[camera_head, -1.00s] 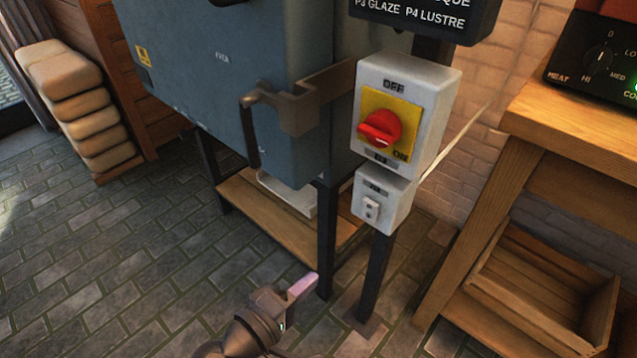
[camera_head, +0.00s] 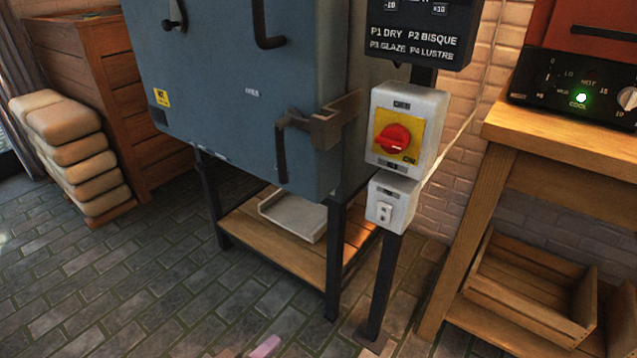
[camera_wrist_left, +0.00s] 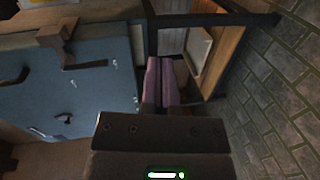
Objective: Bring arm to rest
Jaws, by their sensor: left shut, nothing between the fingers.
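My left gripper (camera_head: 264,346) shows only as a pinkish fingertip at the bottom edge of the head view, low over the brick floor and in front of the kiln stand. In the left wrist view its two pink fingers (camera_wrist_left: 161,82) lie side by side, shut with nothing between them. They are apart from the blue-grey kiln (camera_head: 240,90), which also fills the left of the wrist view (camera_wrist_left: 70,95). My right gripper is not in view.
A switch box (camera_head: 405,130) with a red knob stands on a post beside the kiln. A wooden table (camera_head: 560,140) with a crate (camera_head: 530,285) below is at right. Stacked sacks (camera_head: 70,150) are at left. The floor (camera_head: 130,290) in front is clear.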

